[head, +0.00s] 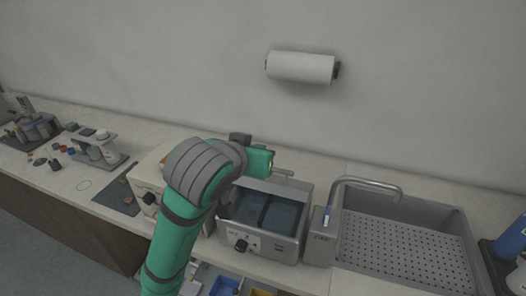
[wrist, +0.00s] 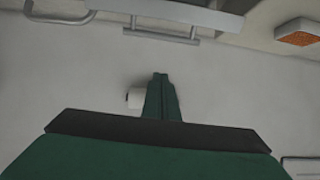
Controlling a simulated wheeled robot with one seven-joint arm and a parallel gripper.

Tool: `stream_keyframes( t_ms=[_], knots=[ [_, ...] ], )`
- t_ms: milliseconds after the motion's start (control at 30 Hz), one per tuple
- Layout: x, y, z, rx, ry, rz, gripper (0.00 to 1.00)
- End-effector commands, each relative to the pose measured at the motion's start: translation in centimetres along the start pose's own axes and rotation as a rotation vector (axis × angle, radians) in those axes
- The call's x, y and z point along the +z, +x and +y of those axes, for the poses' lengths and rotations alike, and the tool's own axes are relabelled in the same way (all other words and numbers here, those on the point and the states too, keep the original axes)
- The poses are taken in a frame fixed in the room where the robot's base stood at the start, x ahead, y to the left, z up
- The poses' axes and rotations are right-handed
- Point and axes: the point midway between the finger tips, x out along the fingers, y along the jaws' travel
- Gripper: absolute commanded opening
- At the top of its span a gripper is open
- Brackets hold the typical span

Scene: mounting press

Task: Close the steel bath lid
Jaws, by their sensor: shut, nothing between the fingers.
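The steel bath (head: 265,243) stands on the counter with its dark, two-part interior exposed. Its lid (head: 272,187) is raised at the back, seen as a thin light strip with a bar handle (head: 285,172). In the wrist view, what looks like the lid (wrist: 190,14) and its handle (wrist: 160,38) cross the top. My gripper (head: 270,164) is above the bath's back, just left of the handle in the head view. Its green fingers (wrist: 162,95) are shut and empty. Contact with the lid cannot be told; my arm hides the bath's left side.
A sink (head: 405,250) with a curved tap (head: 370,186) is right of the bath. A beige device (head: 146,185) stands left, partly behind my arm. A paper roll (head: 300,67) hangs on the wall. Open drawers with trays (head: 225,286) show below the bath.

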Motion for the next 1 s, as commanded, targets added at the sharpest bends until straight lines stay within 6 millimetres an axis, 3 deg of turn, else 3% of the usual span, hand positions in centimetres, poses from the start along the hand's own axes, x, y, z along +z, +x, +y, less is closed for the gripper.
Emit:
stream_keyframes(
  t_ms=[267, 567, 800, 1000],
  knots=[
    [0.0, 4.6, 0.8, 0.012, 0.005, -0.003, 0.0],
    [0.0, 9.5, 0.3, 0.005, 0.001, -0.002, 0.0],
    [2.7, 8.7, 0.3, 0.004, 0.0, 0.001, 0.0],
    [3.7, 8.3, 0.3, 0.005, 0.001, 0.001, 0.0]
  ],
)
